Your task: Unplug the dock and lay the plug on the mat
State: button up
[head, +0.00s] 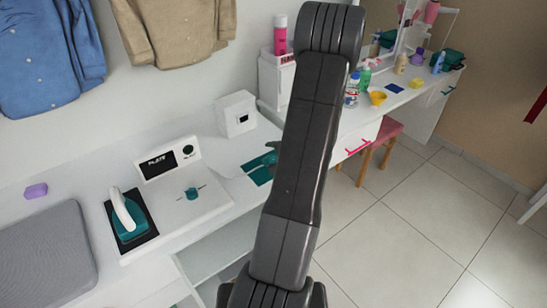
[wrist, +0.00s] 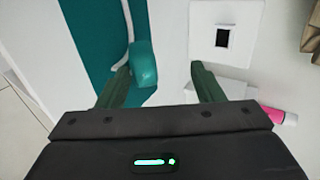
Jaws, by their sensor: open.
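The plug (wrist: 143,64) is a teal block with a pale cable running up from it in the wrist view. It lies at the right edge of the teal mat (wrist: 88,45), beside my left fingertip; I cannot tell whether it rests on the mat. My gripper (wrist: 160,68) is open, with nothing between its fingers except the plug's edge near the left one. A white box (wrist: 225,32) with a dark, empty-looking socket is at upper right. In the head view, the mat (head: 258,172) and the white box (head: 236,113) show left of my arm, which hides most of the gripper.
A white dock (head: 180,195) marked with a label holds a teal iron (head: 128,215) on a dark pad. A grey cushion (head: 42,255) and purple block (head: 36,191) lie left. A pink bottle (head: 280,34) and a cluttered vanity (head: 385,90) stand behind. The tiled floor at right is clear.

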jog(key=r, duration=0.1)
jog(key=s+r, duration=0.1)
jog(key=r, duration=0.1)
jog(key=d+r+p, duration=0.1)
jog(key=shift+s+d+r, duration=0.1)
jog(key=shift+s+r, duration=0.05)
jog(key=shift+s, duration=0.1)
dwell(0.3)
jog(key=shift+w+a+f+b, duration=0.15)
jog(key=shift+w+f, duration=0.1)
jog(key=shift+f, duration=0.35)
jog(key=shift+w+a+f+b, duration=0.15)
jog(key=shift+w+a+f, duration=0.05)
jog(key=shift+f, duration=0.35)
jog(key=shift+w+a+f+b, duration=0.15)
jog(key=shift+w+f, duration=0.1)
jog(key=shift+f, duration=0.35)
